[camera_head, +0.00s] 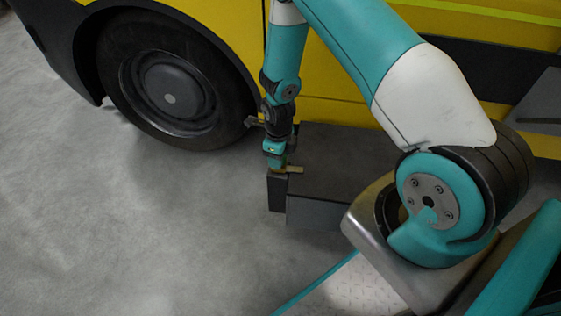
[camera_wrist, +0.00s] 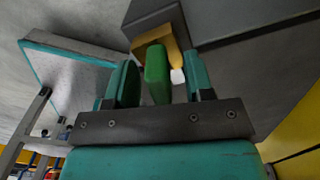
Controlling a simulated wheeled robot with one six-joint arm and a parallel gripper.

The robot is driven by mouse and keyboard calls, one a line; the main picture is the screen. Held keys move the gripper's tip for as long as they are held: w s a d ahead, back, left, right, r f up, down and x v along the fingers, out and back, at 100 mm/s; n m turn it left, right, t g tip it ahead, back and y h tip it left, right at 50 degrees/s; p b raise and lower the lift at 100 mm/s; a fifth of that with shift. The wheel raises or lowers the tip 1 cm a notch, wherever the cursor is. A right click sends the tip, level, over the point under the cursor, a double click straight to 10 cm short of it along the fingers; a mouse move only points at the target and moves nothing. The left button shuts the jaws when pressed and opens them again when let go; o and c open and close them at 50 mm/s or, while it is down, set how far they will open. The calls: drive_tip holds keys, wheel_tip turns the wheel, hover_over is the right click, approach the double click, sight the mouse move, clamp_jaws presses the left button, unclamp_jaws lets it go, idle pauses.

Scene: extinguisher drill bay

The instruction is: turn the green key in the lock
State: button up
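The green key (camera_wrist: 157,75) stands between the two teal fingers of my gripper (camera_wrist: 160,78) in the wrist view, with a gap on each side. The fingers are open and do not touch it. Behind the key is a brass-coloured lock piece (camera_wrist: 170,42) on a dark block. In the head view my gripper (camera_head: 276,154) points down over the near left end of a dark box, where the brass piece (camera_head: 294,169) shows. The key is mostly hidden there by my gripper.
The dark grey box (camera_head: 335,165) sits on the concrete floor against a yellow vehicle (camera_head: 345,111). A large black wheel (camera_head: 172,87) is to its left. The floor (camera_head: 130,220) at the left and front is clear.

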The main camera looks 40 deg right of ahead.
drive_tip(key=s+a+r+n+y+p, duration=0.1)
drive_tip(key=a+r+n+p, duration=0.15)
drive_tip(key=r, duration=0.95)
drive_tip(key=a+r+n+p, duration=0.2)
drive_tip(key=r+n+p, duration=0.15)
drive_tip(key=r, duration=0.85)
drive_tip(key=s+a+r+n+y, duration=0.2)
drive_tip(key=s+a+r+n, duration=0.4)
drive_tip(key=s+r+n, duration=0.65)
drive_tip(key=s+a+r+n+y, duration=0.1)
drive_tip(key=s+a+r+n, duration=0.55)
drive_tip(key=n, duration=1.05)
wheel_tip(320, 180, up, 25)
drive_tip(key=s+n+p, duration=0.1)
drive_tip(key=p, duration=2.3)
drive_tip(key=shift+s+f+p, duration=0.15)
drive_tip(key=shift+s+p, duration=0.25)
